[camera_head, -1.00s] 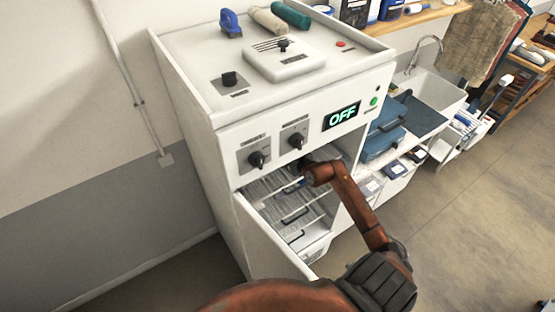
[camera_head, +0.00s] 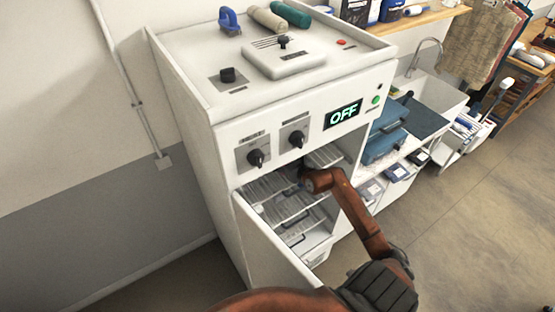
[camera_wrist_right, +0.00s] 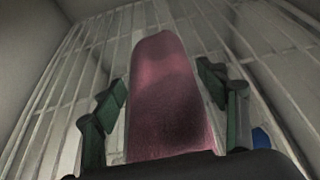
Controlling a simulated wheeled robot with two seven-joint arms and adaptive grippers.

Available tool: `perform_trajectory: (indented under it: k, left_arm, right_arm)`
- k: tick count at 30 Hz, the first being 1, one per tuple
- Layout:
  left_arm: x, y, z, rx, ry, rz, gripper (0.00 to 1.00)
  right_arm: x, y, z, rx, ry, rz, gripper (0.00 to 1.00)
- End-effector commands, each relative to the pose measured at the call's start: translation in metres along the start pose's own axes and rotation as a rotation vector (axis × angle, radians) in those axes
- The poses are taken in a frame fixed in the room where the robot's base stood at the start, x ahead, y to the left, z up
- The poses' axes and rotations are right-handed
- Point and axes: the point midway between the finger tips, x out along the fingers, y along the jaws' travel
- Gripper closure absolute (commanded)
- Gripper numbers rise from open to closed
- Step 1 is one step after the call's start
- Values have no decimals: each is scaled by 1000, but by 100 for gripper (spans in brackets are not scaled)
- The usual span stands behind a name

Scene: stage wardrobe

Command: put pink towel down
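The pink towel (camera_wrist_right: 165,95) shows in the right wrist view as a rolled, rounded shape standing out in front of a wire rack. My right gripper (camera_wrist_right: 162,82) has its two green fingers spread on either side of the towel, with narrow gaps visible at both sides. In the head view my right arm reaches into the open white cabinet (camera_head: 185,120); its gripper is mostly hidden inside, and the towel cannot be seen there. Whether the towel rests fully on the rack (camera_wrist_right: 60,105) is unclear. My left gripper is in neither current view.
The cabinet door (camera_head: 268,250) hangs open at the front left. Wire shelves (camera_head: 290,207) fill the opening. The display (camera_head: 343,115) reads OFF. Rolled towels (camera_head: 268,18) lie on top. A blue case (camera_head: 386,135) and sink counter stand to the right.

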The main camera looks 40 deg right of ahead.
Motion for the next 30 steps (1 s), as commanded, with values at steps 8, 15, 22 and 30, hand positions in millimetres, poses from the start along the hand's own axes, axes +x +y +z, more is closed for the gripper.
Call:
perform_trajectory:
  k: [8, 15, 22, 30]
  left_arm:
    - [0, 0, 0, 0, 1, 0, 60]
    - [0, 0, -1, 0, 2, 0, 60]
    - [7, 0, 0, 0, 2, 0, 60]
    - [14, 0, 0, 0, 1, 0, 60]
  right_arm:
    - [0, 0, 0, 0, 0, 0, 27]
    - [-13, -1, 2, -1, -1, -1, 27]
    - [-60, 0, 1, -2, -1, -1, 27]
    - [-107, 0, 2, -1, -1, 0, 27]
